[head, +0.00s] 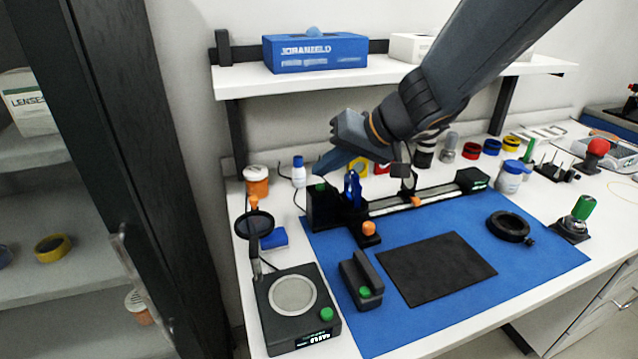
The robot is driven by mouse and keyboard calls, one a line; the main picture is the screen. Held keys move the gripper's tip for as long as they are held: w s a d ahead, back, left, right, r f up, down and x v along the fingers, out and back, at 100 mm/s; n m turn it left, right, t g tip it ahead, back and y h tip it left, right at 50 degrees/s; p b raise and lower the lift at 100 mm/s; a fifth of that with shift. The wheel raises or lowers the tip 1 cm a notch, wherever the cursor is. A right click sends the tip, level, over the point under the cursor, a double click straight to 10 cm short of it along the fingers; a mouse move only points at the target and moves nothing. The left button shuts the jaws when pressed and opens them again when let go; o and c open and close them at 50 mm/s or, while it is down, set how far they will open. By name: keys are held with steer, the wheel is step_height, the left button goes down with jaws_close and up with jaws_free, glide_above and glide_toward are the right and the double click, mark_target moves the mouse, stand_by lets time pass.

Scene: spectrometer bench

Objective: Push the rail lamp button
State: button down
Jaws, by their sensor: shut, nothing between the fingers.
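The optical rail (436,195) runs across the back of the blue mat. At its left end stands a black lamp housing (322,208) with a small green button (320,187) on top. My gripper (319,171) comes in from the upper right, shut and empty, its tip pointing down and left just above the green button. I cannot tell whether the tip touches the button. A blue holder (352,190) stands on the rail right beside the housing, below my gripper. My gripper hides part of the area behind the rail.
A shelf (390,78) with a blue box (315,52) hangs behind my arm. A magnifier (254,225), a scale (296,308) and a black block with a green button (362,280) stand in front. The dark pad (437,268) is bare.

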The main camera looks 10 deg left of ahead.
step_height(320, 180, up, 5)
steer(key=shift+r+p, duration=0.15)
steer(key=shift+p, duration=1.05)
steer(key=s+d+f+m+g+h, duration=0.1)
steer(key=s+d+f, duration=0.4)
steer(key=d, duration=0.5)
steer(key=s+d+f+m+h, duration=0.2)
steer(key=s+d+f+h, duration=0.2)
steer(key=d, duration=0.6)
steer(key=s+d+f+m+g+h, duration=0.1)
steer(key=s+d+f+h, duration=0.2)
steer(key=s+d+f, duration=0.3)
steer(key=shift+s+d+g, duration=0.15)
steer(key=shift+d, duration=1.15)
steer(key=shift+s+d+g, duration=0.15)
steer(key=shift+d, duration=1.1)
